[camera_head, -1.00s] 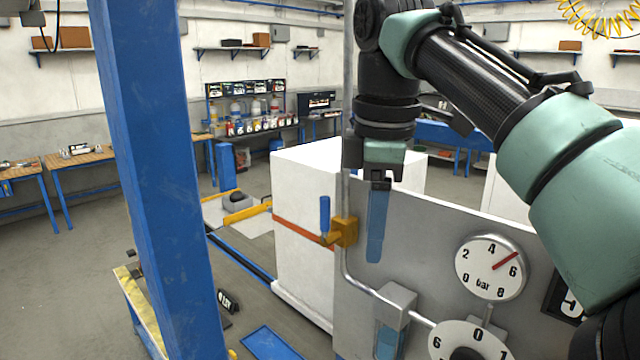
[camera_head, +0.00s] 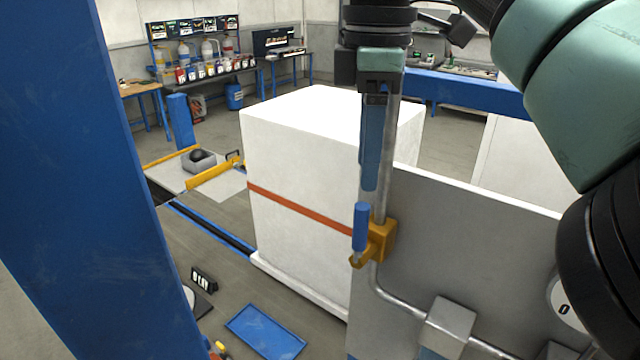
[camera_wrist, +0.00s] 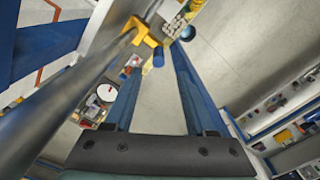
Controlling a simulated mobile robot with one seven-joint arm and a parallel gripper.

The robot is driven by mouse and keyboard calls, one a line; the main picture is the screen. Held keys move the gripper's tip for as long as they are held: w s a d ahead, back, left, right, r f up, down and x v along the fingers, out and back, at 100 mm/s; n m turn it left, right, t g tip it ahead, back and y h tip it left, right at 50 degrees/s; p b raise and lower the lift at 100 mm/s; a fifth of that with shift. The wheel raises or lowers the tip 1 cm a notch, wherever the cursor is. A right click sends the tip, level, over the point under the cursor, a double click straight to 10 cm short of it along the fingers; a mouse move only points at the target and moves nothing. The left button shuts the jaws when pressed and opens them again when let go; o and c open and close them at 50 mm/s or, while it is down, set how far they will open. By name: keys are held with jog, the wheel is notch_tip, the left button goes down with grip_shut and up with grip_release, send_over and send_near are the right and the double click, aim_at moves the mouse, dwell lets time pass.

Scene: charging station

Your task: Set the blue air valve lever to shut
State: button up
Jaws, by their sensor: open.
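The blue air valve lever (camera_head: 361,226) stands upright beside the grey vertical pipe, on a yellow-orange valve body (camera_head: 383,240). My gripper (camera_head: 370,186) points down just above the lever's top, and in this view its blue fingers overlap the pipe. In the wrist view my gripper (camera_wrist: 158,60) is open, with its two blue fingers apart. The lever (camera_wrist: 158,57) shows there as a short blue end between the fingertips, with the yellow valve body (camera_wrist: 140,30) beyond. I cannot tell the exact gap between fingertips and lever.
The grey pipe (camera_head: 378,205) runs close to the gripper, and a grey panel (camera_head: 470,230) stands at right. A white cabinet (camera_head: 300,180) with an orange stripe is behind. A blue post (camera_head: 75,170) fills the left.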

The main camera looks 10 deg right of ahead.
aim_at(360, 227)
notch_tip(360, 227, down, 10)
jog(key=p, duration=0.3)
jog(key=shift+f+p, duration=0.2)
jog(key=shift+p, duration=0.1)
jog(key=shift+w+f, duration=0.2)
jog(key=shift+f, duration=0.05)
jog(key=shift+c, duration=0.3)
grip_shut()
dwell(0.7)
